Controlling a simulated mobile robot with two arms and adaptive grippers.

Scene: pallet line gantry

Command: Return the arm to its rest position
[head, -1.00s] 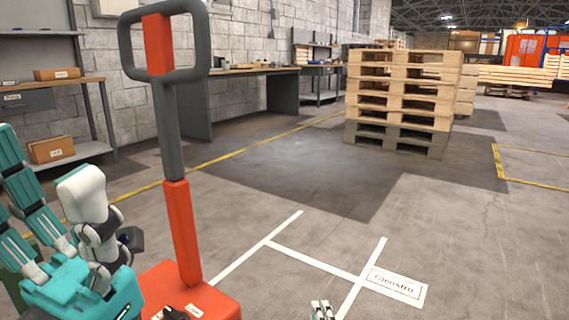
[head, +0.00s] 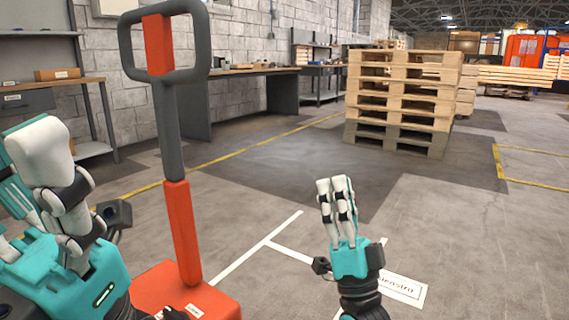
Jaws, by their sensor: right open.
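My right gripper (head: 334,184) is in the lower middle of the head view, teal with white and black fingers. Its fingers point up and away from me, apart from each other. It is open with nothing between the fingers, above the bare floor. My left gripper (head: 45,160) is at the lower left, large and close to the camera, with teal and white parts. It is cut off by the frame edge, and I cannot tell whether it is open or shut. I see no object in it.
An orange pallet jack with a grey loop handle (head: 172,120) stands between my arms. A tall stack of wooden pallets (head: 400,100) is beyond, on the right. A dark workbench (head: 240,76) lines the wall. Floor markings and a white label (head: 403,289) lie around open floor.

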